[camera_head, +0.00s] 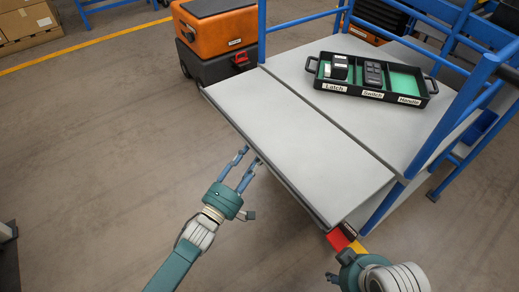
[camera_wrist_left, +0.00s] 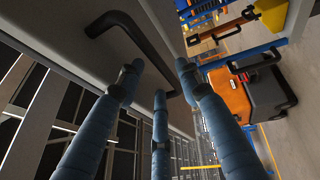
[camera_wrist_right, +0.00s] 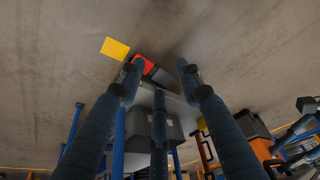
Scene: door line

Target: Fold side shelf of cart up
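The side shelf (camera_head: 290,140) is a grey panel out along the near side of the blue-railed cart (camera_head: 430,140). It looks about level with the cart top, with a dark seam between. My left gripper (camera_head: 244,166) is at the shelf's outer edge, fingers spread. In the left wrist view a black bar handle (camera_wrist_left: 138,32) is fixed to a grey panel just beyond the open fingers (camera_wrist_left: 160,85); I cannot tell whether they touch it. My right gripper (camera_head: 340,268) is below the shelf's near corner, by a red block (camera_head: 337,239). Its fingers (camera_wrist_right: 160,80) are spread and empty.
A black tray (camera_head: 345,90) labelled Latch, Switch and Handle rests on the cart top. An orange and black case (camera_head: 218,40) stands on the floor behind the shelf. A yellow square (camera_wrist_right: 115,48) is beside the red block.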

